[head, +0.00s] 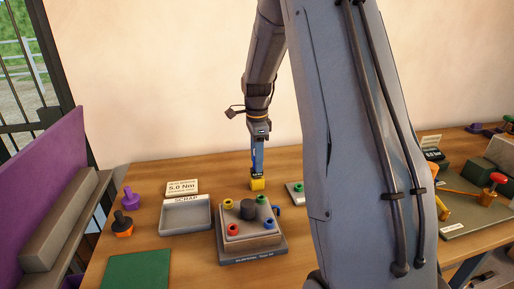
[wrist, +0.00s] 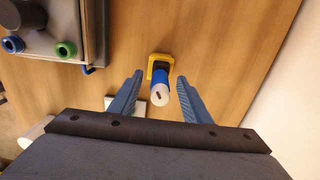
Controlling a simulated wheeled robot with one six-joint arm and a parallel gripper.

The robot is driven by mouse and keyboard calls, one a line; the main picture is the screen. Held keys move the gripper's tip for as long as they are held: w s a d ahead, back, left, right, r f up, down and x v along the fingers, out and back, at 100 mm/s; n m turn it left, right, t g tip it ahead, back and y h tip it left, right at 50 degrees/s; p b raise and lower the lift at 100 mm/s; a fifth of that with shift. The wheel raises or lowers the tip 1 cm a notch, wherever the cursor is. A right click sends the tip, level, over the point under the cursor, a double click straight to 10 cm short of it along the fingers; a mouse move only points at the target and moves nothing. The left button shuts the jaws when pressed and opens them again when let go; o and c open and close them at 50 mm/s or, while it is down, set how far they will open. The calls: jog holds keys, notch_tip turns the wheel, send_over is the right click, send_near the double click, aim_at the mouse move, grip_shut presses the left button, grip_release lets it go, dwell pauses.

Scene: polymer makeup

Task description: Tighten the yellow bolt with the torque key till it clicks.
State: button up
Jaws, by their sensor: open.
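The torque key (head: 258,160), with a blue handle, stands upright in a yellow holder (head: 257,184) behind the bolt block. In the wrist view the torque key (wrist: 160,92) shows its white end towards the camera, above the yellow holder (wrist: 160,60). My gripper (wrist: 160,95) is open, one finger on each side of the handle; I cannot tell whether either touches it. In the head view my gripper (head: 258,142) is at the handle's top. The yellow bolt (head: 233,203) appears at the back left of the block (head: 250,243), partly hard to make out.
The block also carries a red (head: 233,229), a blue (head: 269,226) and a green bolt (head: 260,200) around a dark cylinder (head: 247,209). A scrap tray (head: 185,217), a 5.0 Nm sign (head: 182,188) and a green mat (head: 137,270) lie left. My arm hides the table's middle right.

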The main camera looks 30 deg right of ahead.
jog(key=shift+f, duration=1.2)
grip_shut()
jog(key=shift+r, duration=0.1)
jog(key=shift+r+p, duration=0.65)
jog(key=shift+p, duration=0.1)
jog(key=shift+r+p, duration=1.5)
jog(key=shift+r, duration=0.8)
